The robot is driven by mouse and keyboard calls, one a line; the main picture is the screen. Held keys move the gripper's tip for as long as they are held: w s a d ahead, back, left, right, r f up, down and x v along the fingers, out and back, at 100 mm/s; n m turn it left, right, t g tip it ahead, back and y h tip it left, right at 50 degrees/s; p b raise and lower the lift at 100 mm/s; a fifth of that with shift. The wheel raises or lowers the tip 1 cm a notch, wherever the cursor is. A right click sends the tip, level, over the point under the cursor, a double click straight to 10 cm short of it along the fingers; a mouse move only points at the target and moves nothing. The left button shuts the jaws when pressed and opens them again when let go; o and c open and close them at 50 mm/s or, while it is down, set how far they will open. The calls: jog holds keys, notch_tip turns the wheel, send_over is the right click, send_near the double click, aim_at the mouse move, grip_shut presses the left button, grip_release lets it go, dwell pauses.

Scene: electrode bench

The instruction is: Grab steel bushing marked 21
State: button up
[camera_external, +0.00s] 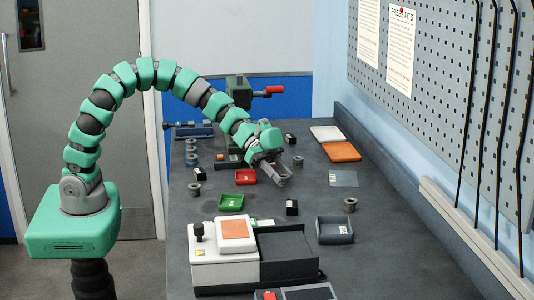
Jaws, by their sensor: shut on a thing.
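My gripper (278,176) is at the end of the green arm, low over the middle of the bench, just right of the red tray. It is shut on a small grey part, which the fingers mostly hide. I cannot read a number on it or tell for sure that it is a bushing. Other grey bushings stand on the bench: one (196,189) to the left of the red tray, one (350,205) at the right, and one (298,161) beyond the gripper. Their markings are too small to read.
A red tray (246,177), a green tray (231,202) and a grey bin (334,230) stand around the gripper. A white device (224,267) fills the front. Small black blocks (292,208) are scattered about.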

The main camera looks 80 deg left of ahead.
jog(key=shift+r, duration=0.95)
jog(key=shift+s+a+r, duration=0.1)
jog(key=shift+s+r, duration=0.05)
jog(key=shift+s, duration=0.1)
jog(key=s+a, duration=0.1)
jog(key=s, duration=0.4)
jog(key=s+a+r, duration=0.1)
jog(key=s, duration=0.4)
jog(key=s+a, duration=0.1)
jog(key=s, duration=0.4)
jog(key=shift+s+r, duration=0.1)
jog(key=shift+r, duration=0.1)
